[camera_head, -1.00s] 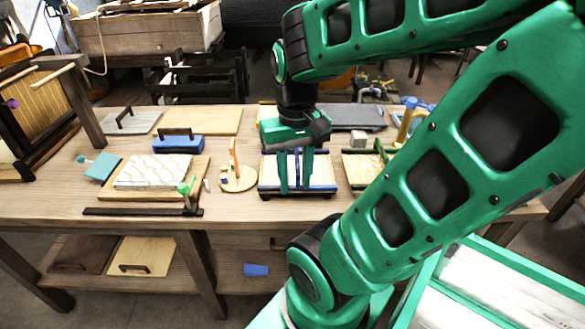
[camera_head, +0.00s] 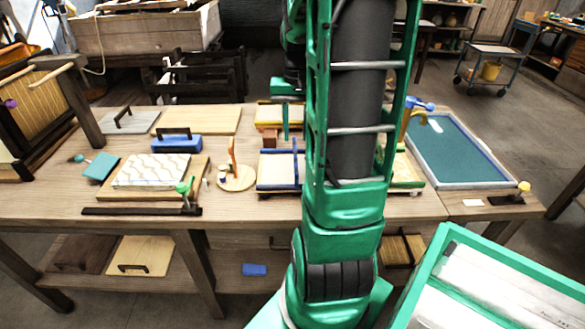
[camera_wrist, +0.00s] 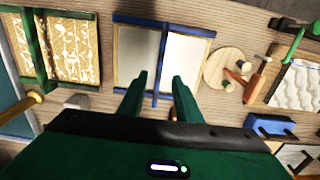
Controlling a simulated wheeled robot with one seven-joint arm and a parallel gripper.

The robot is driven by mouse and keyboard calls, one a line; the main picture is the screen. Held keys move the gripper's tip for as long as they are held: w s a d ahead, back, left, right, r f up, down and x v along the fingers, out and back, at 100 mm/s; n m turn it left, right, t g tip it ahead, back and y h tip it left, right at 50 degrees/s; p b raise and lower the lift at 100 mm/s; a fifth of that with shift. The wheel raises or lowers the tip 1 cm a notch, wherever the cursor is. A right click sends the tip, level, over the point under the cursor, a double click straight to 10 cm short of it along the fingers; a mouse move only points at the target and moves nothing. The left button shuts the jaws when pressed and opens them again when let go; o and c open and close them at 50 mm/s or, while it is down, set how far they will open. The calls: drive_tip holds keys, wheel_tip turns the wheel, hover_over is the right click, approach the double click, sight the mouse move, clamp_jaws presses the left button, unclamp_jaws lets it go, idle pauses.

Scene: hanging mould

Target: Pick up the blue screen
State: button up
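The blue screen (camera_head: 274,170) is a flat pale panel with blue edging and a blue bar across its middle. It lies on the table, its right part hidden by my arm in the head view. In the wrist view the whole blue screen (camera_wrist: 187,64) shows, its bar running between my fingers' lines. My gripper (camera_wrist: 160,85) is open and empty, its two green fingers apart near the screen's lower edge in that view. In the head view part of the gripper shows above the far side of the table, mostly hidden by my arm.
A green-barred screen (camera_wrist: 63,50) lies beside it, and a round wooden disc (camera_head: 238,181) on the other side. A white patterned panel (camera_head: 152,171) and a blue block (camera_head: 177,143) lie further left. A large teal panel (camera_head: 455,150) fills the table's right end.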

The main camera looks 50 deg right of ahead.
sight(295, 155)
wheel_tip(295, 155, down, 9)
drive_tip(key=shift+w+d+f, duration=0.1)
drive_tip(key=shift+f, duration=0.05)
idle(0.4)
clamp_jaws()
